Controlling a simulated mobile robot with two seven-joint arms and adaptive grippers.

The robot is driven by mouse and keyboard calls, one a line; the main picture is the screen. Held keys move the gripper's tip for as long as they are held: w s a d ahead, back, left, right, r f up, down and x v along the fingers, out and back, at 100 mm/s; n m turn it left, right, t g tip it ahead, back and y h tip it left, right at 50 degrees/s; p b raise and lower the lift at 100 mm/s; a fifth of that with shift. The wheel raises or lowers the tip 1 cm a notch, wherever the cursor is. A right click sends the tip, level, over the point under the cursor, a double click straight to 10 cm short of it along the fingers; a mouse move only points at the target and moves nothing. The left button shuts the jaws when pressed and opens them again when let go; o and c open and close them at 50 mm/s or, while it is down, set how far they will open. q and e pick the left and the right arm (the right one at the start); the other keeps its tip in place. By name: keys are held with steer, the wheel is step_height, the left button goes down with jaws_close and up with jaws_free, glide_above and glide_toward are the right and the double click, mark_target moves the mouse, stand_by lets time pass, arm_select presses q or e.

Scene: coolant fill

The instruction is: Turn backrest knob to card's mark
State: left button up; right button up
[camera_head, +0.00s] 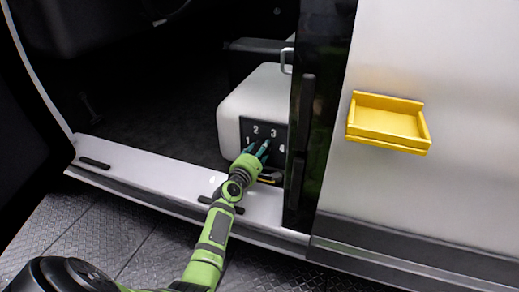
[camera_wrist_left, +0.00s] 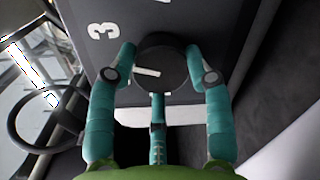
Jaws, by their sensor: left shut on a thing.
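The backrest knob (camera_wrist_left: 172,59) is a dark round dial with a white pointer line, on a dark panel (camera_wrist_left: 108,12) marked with white numbers. My left gripper (camera_head: 258,152) reaches up to the panel (camera_head: 270,126) on the side of the pale seat. Its teal fingers (camera_wrist_left: 160,68) are shut on the knob from both sides. The pointer line points left in the left wrist view, lower than the number 3 (camera_wrist_left: 103,31). In the head view, 1, 2, 3 and 4 show, and the fingers hide most of the knob. No card can be made out. My right gripper is out of view.
A yellow tray (camera_head: 383,144) is fixed to the pale outer panel at right. A dark pillar (camera_head: 312,105) stands close to the right of the seat (camera_head: 232,112). The pale door sill (camera_head: 140,178) runs below my left arm. The dark footwell left of the seat is open.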

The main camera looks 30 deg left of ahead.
arm_select(q)
steer(key=shift+w+d+r+m+p, duration=0.1)
steer(key=shift+m+p, duration=0.1)
steer(key=shift+m, duration=0.35)
steer(key=shift+d+r+m+p, duration=0.1)
steer(key=shift+m+p, duration=0.05)
steer(key=shift+m, duration=0.4)
steer(key=o, duration=1.2)
steer(key=shift+c, duration=0.2)
steer(key=shift+f, duration=0.15)
steer(key=v, duration=1.2)
